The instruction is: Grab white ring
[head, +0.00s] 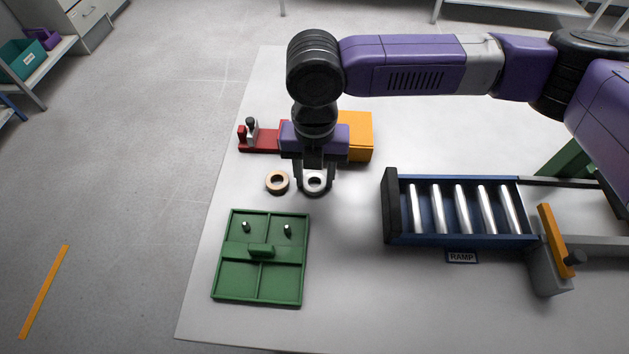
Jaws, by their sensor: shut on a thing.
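The white ring (315,189) is at the middle of the white table, just right of a tan ring. My gripper (315,183) points down over it, with a finger on each side, and is shut on it. Part of the ring's back edge is hidden by the gripper. I cannot tell whether the ring touches the table or is slightly raised.
A tan ring (277,182) lies close to the left. A green tray (231,283) with two pegs stands in front. A blue roller ramp (394,222) is at the right.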

